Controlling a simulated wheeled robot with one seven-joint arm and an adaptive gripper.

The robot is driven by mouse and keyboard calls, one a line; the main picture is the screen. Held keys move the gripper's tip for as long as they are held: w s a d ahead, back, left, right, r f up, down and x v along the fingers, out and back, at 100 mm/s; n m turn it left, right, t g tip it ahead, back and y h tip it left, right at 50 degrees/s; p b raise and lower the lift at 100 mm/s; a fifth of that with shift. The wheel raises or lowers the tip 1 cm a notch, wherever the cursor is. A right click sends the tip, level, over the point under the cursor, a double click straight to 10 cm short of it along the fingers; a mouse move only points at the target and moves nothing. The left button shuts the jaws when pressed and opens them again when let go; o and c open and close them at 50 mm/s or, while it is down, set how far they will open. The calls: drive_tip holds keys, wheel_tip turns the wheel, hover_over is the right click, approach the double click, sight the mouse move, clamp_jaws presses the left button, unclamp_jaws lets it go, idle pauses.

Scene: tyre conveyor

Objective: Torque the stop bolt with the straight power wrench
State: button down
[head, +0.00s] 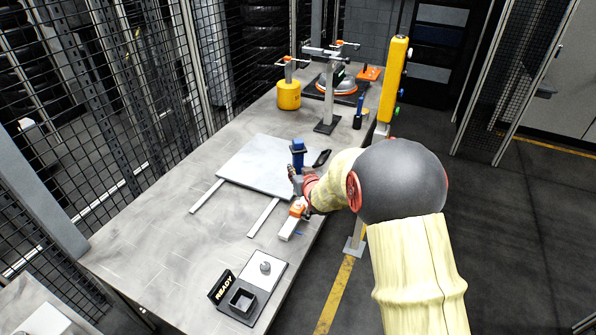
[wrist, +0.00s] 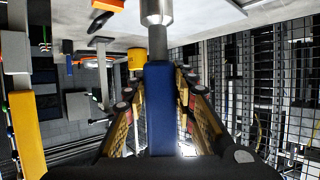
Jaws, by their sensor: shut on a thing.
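My gripper (head: 299,178) is over the right edge of the workbench, shut on a blue power tool (head: 298,148), which looks like the straight power wrench. In the wrist view the tool's blue body (wrist: 160,112) stands between the two fingers (wrist: 160,100), with a grey shaft and a silver socket (wrist: 157,12) beyond it. In the head view the gripper hides the tool's lower part. A small grey knob stands on a white plate (head: 277,275) at the near end of the bench. I cannot tell which part is the stop bolt.
A grey plate (head: 247,166) with two pale rails lies mid-bench. An orange and white block (head: 292,219) sits near the right edge. A READY sign (head: 221,286) and dark square cup (head: 242,301) stand nearer. Farther back are a yellow cylinder (head: 289,96) and yellow post (head: 394,75).

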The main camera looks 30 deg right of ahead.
drive_tip(key=shift+f+b, duration=1.75)
drive_tip(key=shift+f, duration=0.4)
drive_tip(key=shift+f+b, duration=1.25)
drive_tip(key=shift+b, duration=0.05)
idle(1.1)
drive_tip(key=shift+s+f+b, duration=0.1)
drive_tip(key=shift+f+b, duration=0.2)
drive_tip(key=shift+f, duration=0.1)
idle(0.5)
drive_tip(key=shift+r, duration=0.15)
drive_tip(key=shift+r+p, duration=1.9)
drive_tip(key=shift+r, duration=1.7)
